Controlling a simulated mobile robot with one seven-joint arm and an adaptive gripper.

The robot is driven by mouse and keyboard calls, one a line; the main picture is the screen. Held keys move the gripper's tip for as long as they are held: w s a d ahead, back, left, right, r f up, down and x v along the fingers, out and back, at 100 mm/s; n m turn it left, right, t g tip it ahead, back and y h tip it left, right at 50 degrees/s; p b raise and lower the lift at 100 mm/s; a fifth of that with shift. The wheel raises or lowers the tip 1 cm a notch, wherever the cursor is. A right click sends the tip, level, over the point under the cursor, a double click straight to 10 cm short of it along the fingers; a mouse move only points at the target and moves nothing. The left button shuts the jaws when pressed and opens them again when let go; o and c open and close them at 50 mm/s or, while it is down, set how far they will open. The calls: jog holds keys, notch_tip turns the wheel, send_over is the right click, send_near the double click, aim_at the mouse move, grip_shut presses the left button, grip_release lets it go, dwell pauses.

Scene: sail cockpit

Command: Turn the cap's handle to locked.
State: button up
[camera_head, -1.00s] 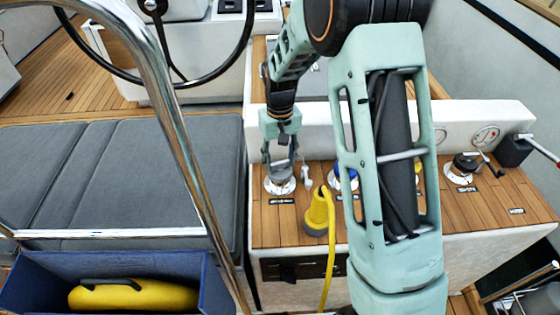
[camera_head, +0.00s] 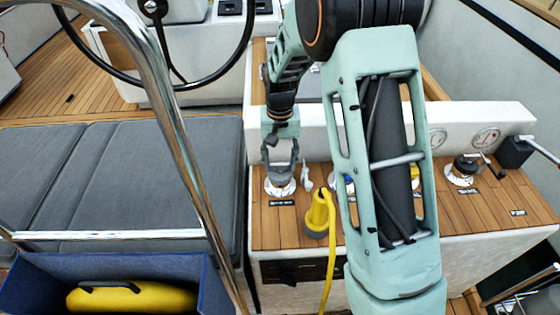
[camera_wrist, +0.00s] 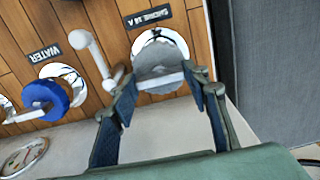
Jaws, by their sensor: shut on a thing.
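The grey round cap (camera_head: 280,181) sits on a white round inlet at the left of the teak console. In the wrist view the cap (camera_wrist: 157,58) lies beside a plate reading "SHORE 30 A". Its raised bar handle (camera_wrist: 160,81) runs across it between my fingers. My gripper (camera_head: 280,160) comes down from above. In the wrist view my gripper (camera_wrist: 160,78) has one fingertip at each end of the handle, shut on it. Any lock markings on the rim are too small to read.
A white lever (camera_wrist: 93,58) stands close beside the cap. The blue water cap (camera_wrist: 45,98) is farther along. A yellow plug with cable (camera_head: 317,214) stands right of the cap, near the console's front. A steel rail (camera_head: 180,130) crosses the left side.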

jog(key=o, duration=1.2)
jog(key=shift+c, duration=0.2)
jog(key=shift+r, duration=0.1)
notch_tip(320, 180, up, 12)
